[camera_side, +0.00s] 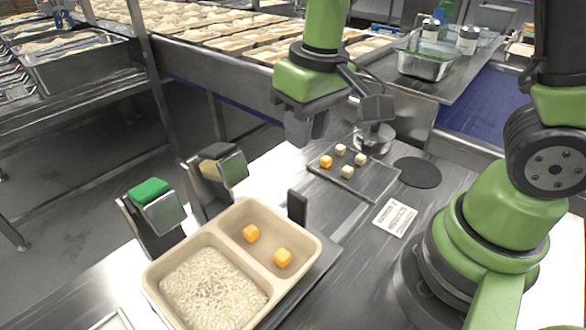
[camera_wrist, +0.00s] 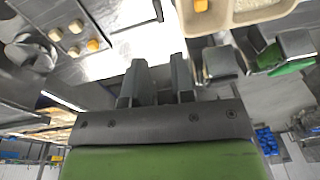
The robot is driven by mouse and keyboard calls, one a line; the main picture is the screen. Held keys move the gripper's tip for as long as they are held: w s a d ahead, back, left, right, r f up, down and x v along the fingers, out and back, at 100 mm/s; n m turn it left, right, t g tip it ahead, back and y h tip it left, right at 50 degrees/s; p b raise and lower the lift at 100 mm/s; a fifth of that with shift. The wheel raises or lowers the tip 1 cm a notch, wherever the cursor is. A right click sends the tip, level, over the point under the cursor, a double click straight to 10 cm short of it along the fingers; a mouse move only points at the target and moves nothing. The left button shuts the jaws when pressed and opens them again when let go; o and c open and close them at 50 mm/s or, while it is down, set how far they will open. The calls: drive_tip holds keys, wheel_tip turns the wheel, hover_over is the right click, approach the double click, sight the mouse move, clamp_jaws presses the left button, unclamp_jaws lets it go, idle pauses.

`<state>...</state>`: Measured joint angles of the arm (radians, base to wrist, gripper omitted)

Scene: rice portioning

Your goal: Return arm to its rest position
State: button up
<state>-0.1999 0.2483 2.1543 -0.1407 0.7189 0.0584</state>
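My gripper (camera_side: 305,128) hangs over the table behind the beige tray and left of the small cube tray in the side view. In the wrist view my gripper (camera_wrist: 160,75) shows two dark fingers with a gap between them and no object held. The beige two-compartment tray (camera_side: 300,213) holds white rice (camera_side: 212,288) in the near compartment. Two orange cubes (camera_side: 283,258) lie apart in its far compartment. The metal cube tray (camera_side: 375,188) holds one orange cube (camera_side: 326,161) and three pale cubes (camera_side: 347,172).
Two dark holders, one with a green-topped tool (camera_side: 150,190), stand left of the beige tray. A round metal container (camera_side: 375,140), a black disc (camera_side: 417,172) and a printed card (camera_side: 395,218) are near the cube tray. A conveyor with food trays (camera_side: 230,40) runs behind.

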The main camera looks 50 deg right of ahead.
drive_tip(key=s+d+r+m+t+y, duration=0.1)
drive_tip(key=s+d+r+m+t, duration=0.2)
drive_tip(key=s+r+t, duration=0.3)
drive_tip(key=shift+s+a+f+v, duration=0.25)
drive_tip(key=shift+s+a+v, duration=0.2)
drive_tip(key=shift+v, duration=3.25)
drive_tip(key=shift+a, duration=0.1)
